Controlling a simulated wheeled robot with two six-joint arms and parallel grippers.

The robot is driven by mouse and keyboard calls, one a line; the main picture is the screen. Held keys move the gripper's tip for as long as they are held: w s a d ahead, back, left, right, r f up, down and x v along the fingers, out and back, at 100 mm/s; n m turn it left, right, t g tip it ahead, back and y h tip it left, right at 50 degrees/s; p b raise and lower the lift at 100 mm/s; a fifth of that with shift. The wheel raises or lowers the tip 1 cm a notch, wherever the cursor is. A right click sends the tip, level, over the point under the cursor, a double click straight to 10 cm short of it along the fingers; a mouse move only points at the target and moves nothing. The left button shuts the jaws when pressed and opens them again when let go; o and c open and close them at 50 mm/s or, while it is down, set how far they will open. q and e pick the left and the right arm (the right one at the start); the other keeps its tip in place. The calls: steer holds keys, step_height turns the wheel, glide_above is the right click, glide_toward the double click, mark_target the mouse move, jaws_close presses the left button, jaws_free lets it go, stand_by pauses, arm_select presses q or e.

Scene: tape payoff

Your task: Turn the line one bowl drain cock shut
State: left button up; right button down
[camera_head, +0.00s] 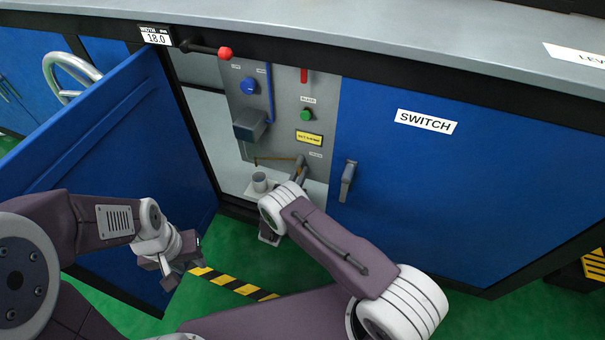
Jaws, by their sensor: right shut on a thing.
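My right gripper (299,165) reaches into the open cabinet bay at the lower part of the grey panel (284,85). It is shut at the end of a thin brass-coloured lever (270,159), which seems to be the drain cock's handle. The fingers and wrist hide the cock's body and the exact grip. The lever lies nearly level, pointing left. A small grey cup (260,181) stands on a light ledge just below it. My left gripper (180,262) hangs outside, in front of the open blue door; its jaw opening is unclear.
The panel also carries a blue knob (249,86), a green knob (306,115), a red handle (304,75) and a blue-grey box (250,125). The open door (110,150) stands left; the closed SWITCH door (460,190) is right. A red-tipped lever (225,53) juts out above.

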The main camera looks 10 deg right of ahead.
steer(key=shift+w+a+f+m, duration=0.1)
steer(key=shift+w+a+m, duration=0.2)
steer(key=shift+m, duration=0.6)
steer(key=shift+s, duration=0.1)
steer(key=c, duration=1.4)
jaws_free()
steer(key=shift+a, duration=0.1)
steer(key=p+v, duration=0.4)
steer(key=v, duration=0.5)
